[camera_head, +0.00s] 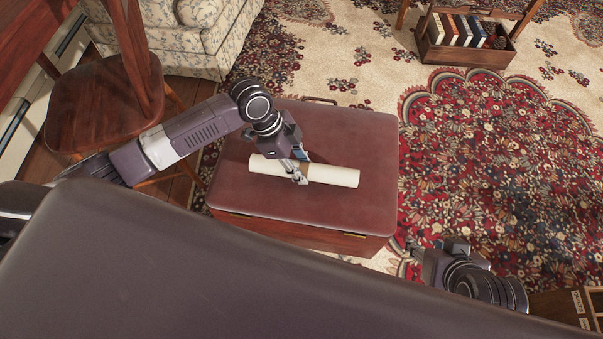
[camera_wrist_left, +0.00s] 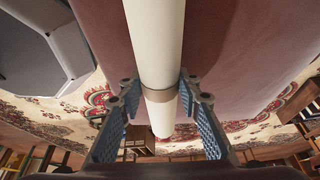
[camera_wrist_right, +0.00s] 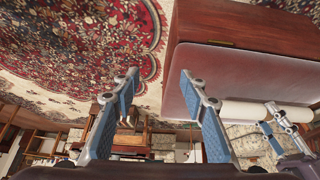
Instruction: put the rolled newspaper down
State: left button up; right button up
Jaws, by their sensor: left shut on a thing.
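The rolled newspaper (camera_head: 335,175) is a cream roll with a brownish band around its middle. It lies level over the red-brown padded top of a chest (camera_head: 240,187), on it or very close above it; I cannot tell which. My left gripper (camera_head: 301,172) is shut on the roll near its band. In the left wrist view the roll (camera_wrist_left: 155,40) runs between the two blue-padded fingers (camera_wrist_left: 158,88). My right gripper (camera_head: 428,250) is off the chest's front right corner; in the right wrist view its fingers (camera_wrist_right: 158,80) are apart with nothing between them.
A wooden chair (camera_head: 100,105) stands left of the chest, with a floral armchair (camera_head: 190,40) behind. A wooden carrier (camera_head: 465,55) with books sits on the patterned rug (camera_head: 495,150) at the back right. The chest top is clear around the roll.

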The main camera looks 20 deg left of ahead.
pick_arm(q)
notch_tip(320, 180, down, 3)
jog(key=shift+f+b, duration=0.15)
jog(key=shift+b, duration=0.35)
pick_arm(e)
jog(key=w+a+r+t, duration=0.2)
jog(key=w+r, duration=0.1)
jog(key=w, duration=0.2)
jog(key=shift+w+t+y, duration=0.3)
jog(key=shift+t+y, duration=0.1)
pick_arm(q)
jog(key=o, duration=1.3)
jog(key=shift+f, duration=0.1)
pick_arm(e)
jog(key=shift+r, duration=0.1)
